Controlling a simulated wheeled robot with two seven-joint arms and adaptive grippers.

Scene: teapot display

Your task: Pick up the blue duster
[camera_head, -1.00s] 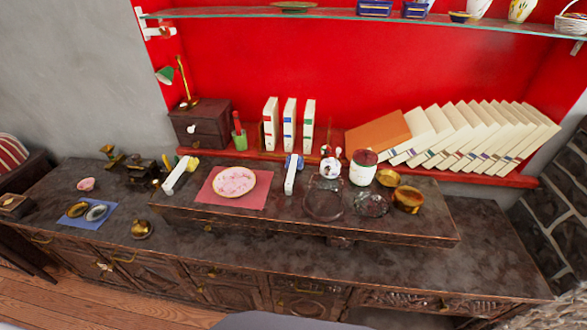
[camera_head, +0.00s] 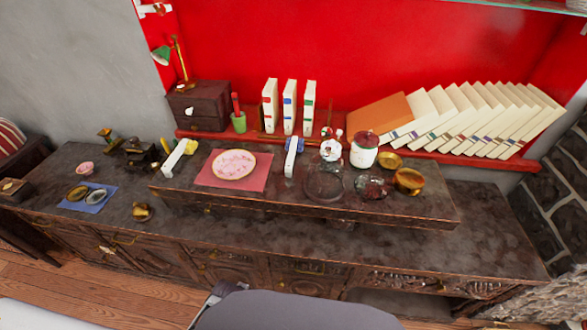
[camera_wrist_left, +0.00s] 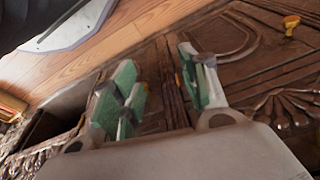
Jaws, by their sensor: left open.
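The blue duster (camera_head: 290,165) has a white handle and a small blue head. In the head view it stands or leans on the raised dark board (camera_head: 420,207), just right of the pink plate. Its exact pose is too small to tell. My left gripper (camera_wrist_left: 163,88) shows only in the left wrist view. Its two green-padded fingers are apart with nothing held between them. It is in front of the carved cabinet doors, and the duster is not in that view. My right gripper is not in view.
A similar yellow duster (camera_head: 174,158) lies at the board's left. A pink plate (camera_head: 233,164) on a red mat, a glass dish (camera_head: 324,186), a lidded jar (camera_head: 364,152) and brass bowls (camera_head: 409,180) crowd the board. Upright books (camera_head: 290,105) stand behind. The sideboard's right end is clear.

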